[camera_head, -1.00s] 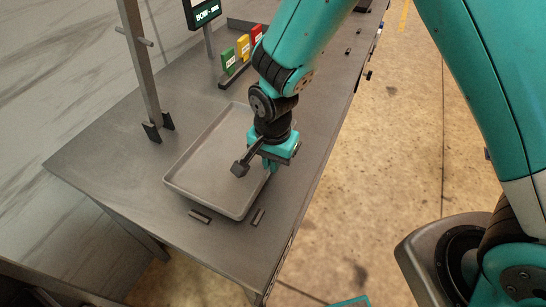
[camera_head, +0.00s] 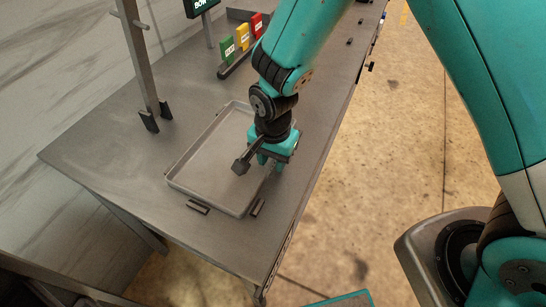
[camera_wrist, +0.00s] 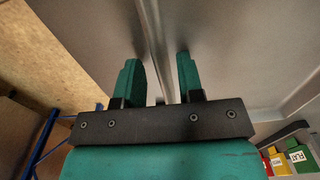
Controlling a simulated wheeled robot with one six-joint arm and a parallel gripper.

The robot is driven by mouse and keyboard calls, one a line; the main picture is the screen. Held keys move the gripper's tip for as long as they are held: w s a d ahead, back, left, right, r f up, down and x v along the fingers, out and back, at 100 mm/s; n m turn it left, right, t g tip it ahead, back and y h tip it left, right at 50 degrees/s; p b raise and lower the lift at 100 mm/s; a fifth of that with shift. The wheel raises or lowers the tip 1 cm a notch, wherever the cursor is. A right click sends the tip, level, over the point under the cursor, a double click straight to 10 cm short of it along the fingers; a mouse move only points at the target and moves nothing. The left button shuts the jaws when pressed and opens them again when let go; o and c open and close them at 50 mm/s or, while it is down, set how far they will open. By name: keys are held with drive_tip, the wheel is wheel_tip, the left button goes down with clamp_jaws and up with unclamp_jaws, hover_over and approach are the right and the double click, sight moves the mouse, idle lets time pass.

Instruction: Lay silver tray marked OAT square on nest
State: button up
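The silver tray (camera_head: 208,160) lies on the grey bench, its near corner between two dark nest brackets (camera_head: 197,208). Its near edges run close along these brackets and it looks flat; contact is hard to tell. I see no OAT mark. My gripper (camera_head: 270,163) is over the tray's right-hand rim, fingers pointing down. In the wrist view the two teal fingers (camera_wrist: 160,75) are apart, with the tray's rim (camera_wrist: 152,25) running between them and gaps showing beside it. The far right part of the tray is hidden behind my arm.
A metal post (camera_head: 140,60) with dark feet stands behind the tray. A small screen (camera_head: 200,6) and green, yellow and red tags (camera_head: 243,37) stand further back. The bench's right edge is close to my gripper. Bench left of the tray is clear.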

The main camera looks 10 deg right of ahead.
wheel_tip(320, 180, up, 17)
drive_tip(key=s+d+r+n+y, duration=0.2)
drive_tip(key=s+r+n, duration=0.1)
drive_tip(key=s+n, duration=0.4)
drive_tip(key=s+d+r+n+y, duration=0.2)
drive_tip(key=s+d+r+n, duration=0.1)
drive_tip(key=s+n, duration=0.4)
drive_tip(key=shift+s+d+r+n+b, duration=0.4)
drive_tip(key=shift+s+r, duration=0.15)
drive_tip(key=shift+s, duration=0.55)
